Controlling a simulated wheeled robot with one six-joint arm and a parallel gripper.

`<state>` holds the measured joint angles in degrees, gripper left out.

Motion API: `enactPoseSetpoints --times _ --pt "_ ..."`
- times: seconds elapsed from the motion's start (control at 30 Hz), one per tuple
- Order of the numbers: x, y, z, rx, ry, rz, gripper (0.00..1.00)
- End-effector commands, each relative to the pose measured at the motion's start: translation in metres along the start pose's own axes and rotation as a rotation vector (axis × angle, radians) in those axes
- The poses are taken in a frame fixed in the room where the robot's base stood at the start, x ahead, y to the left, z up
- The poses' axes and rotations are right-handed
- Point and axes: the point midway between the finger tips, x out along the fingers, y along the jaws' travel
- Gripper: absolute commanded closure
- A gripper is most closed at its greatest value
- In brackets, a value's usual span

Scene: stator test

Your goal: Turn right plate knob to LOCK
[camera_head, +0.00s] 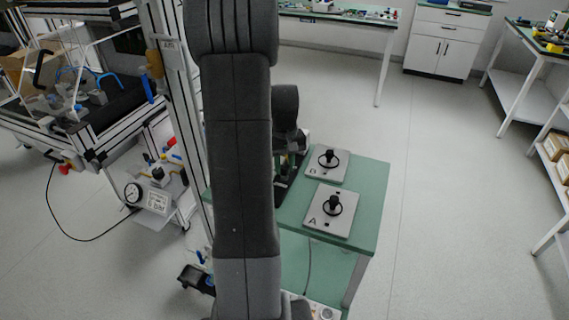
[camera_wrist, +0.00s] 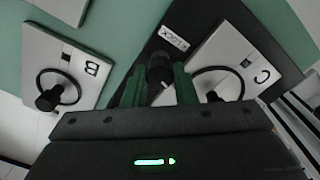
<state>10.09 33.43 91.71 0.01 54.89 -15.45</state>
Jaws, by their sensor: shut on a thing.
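My gripper (camera_wrist: 159,82) has green fingers closed on a black knob (camera_wrist: 160,68) in the wrist view. The knob stands on a dark plate (camera_wrist: 196,20) with a white label reading LOCK (camera_wrist: 174,38). The fingers hide the knob's lower part, and I cannot tell which way it points. In the head view my gripper (camera_head: 290,163) is low over the far left part of the green table, partly behind my arm. The dark plate (camera_head: 283,187) shows there only in part.
Grey plates A (camera_head: 318,222) and B (camera_head: 340,175), with black ringed knobs, lie on the green table (camera_head: 372,190). In the wrist view, plate B (camera_wrist: 70,40) is left of my gripper and plate C (camera_wrist: 232,50) close right.

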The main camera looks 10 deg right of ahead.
Motion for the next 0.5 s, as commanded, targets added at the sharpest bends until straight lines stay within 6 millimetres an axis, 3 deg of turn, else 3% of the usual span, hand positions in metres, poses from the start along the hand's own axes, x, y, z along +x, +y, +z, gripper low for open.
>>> enactPoseSetpoints --times 0.5 --pt "-0.0008 -0.0002 -0.0006 -0.26 0.002 0.001 0.98"
